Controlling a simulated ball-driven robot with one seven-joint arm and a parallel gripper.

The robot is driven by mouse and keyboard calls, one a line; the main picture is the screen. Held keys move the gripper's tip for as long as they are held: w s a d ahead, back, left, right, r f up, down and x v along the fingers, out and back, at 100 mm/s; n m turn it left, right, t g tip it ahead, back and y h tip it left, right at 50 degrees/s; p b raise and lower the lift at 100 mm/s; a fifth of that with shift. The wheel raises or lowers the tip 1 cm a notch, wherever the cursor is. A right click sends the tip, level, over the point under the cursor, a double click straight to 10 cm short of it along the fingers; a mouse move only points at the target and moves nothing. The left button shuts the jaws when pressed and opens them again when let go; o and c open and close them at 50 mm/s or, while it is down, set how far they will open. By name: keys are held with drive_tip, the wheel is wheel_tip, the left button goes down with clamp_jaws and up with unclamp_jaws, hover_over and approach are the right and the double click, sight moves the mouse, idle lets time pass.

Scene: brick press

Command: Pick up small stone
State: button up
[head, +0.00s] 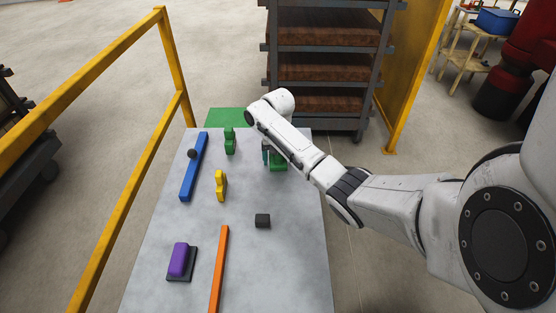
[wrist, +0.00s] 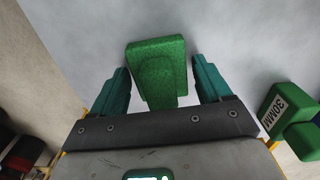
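No object is clearly marked as the small stone. A small dark round lump (head: 193,153) rests at the blue bar (head: 190,180), and a dark grey block (head: 262,220) lies alone nearer the front of the table. My gripper (head: 267,152) is at the far right of the table, pointing down over a green block (head: 279,162). In the wrist view my gripper (wrist: 161,66) is open, its teal fingers on either side of the green block (wrist: 154,55). Gaps show between each finger and the block.
The grey table (head: 290,270) also holds a green piece (head: 229,140), a yellow piece (head: 220,186), an orange bar (head: 219,270) and a purple block (head: 180,260). A yellow rail (head: 120,200) runs along the left. A brick rack (head: 325,70) stands behind. The front right is clear.

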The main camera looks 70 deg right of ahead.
drive_tip(key=c, duration=1)
drive_tip(key=shift+r, duration=0.2)
